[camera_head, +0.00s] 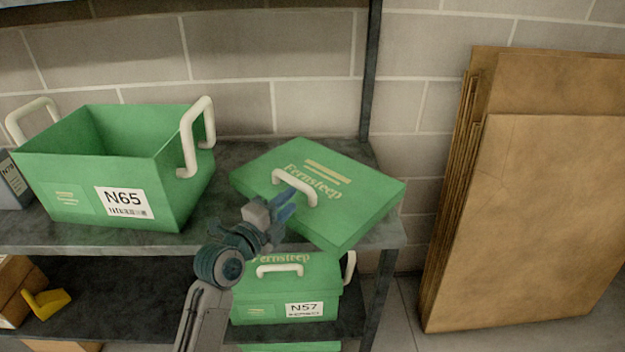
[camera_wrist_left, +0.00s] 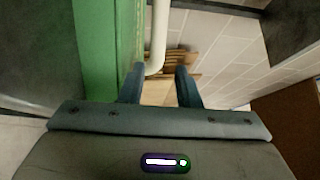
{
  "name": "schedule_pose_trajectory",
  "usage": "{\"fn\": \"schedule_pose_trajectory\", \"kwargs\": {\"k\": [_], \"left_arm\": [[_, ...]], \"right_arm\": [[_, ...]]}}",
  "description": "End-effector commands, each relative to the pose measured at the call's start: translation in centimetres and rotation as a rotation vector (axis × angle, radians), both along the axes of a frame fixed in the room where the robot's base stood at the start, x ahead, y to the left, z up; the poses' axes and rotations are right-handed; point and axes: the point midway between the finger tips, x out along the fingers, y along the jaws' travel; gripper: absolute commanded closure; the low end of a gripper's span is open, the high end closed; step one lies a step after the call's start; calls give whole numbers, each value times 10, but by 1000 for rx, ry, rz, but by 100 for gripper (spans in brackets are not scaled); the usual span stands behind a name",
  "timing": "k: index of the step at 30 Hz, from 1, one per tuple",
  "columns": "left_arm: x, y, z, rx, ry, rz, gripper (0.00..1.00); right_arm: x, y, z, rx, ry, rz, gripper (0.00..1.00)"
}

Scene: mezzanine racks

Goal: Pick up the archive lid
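The archive lid (camera_head: 355,205) is a flat green lid with "Fernsteep" lettering and a white handle (camera_head: 296,187). It lies on the right end of the upper shelf, turned at an angle, its near corner at the front edge. My left gripper (camera_head: 287,203) is at the near side of the handle. In the left wrist view its fingers (camera_wrist_left: 159,86) are apart. The white handle (camera_wrist_left: 158,35) reaches down to the gap between them, closer to the left finger, with the green lid (camera_wrist_left: 104,50) to the left. My right gripper is out of view.
An open green box (camera_head: 85,190) labelled N65 stands left of the lid on the upper shelf (camera_head: 215,225). A lidded green box (camera_head: 262,309) labelled N57 sits below. A rack post (camera_head: 371,70) rises behind. Brown cardboard sheets (camera_head: 545,220) lean at the right.

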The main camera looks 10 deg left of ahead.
Motion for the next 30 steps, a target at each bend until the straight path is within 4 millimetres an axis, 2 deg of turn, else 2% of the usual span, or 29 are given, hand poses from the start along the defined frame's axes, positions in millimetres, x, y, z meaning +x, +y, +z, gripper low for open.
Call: {"fn": "schedule_pose_trajectory", "kwargs": {"k": [4, 12, 21, 26, 30], "left_arm": [[12, -4, 0, -2, 2, -1, 70], [48, -14, -3, -2, 2, -1, 70], [53, -16, -4, -2, 2, 0, 70], [53, -16, -4, -2, 2, 0, 100], [53, -16, -3, -1, 0, 0, 100]], "right_arm": [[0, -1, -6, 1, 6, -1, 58], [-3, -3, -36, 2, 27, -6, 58], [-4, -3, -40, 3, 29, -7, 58], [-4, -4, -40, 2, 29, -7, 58], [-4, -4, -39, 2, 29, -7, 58]]}}
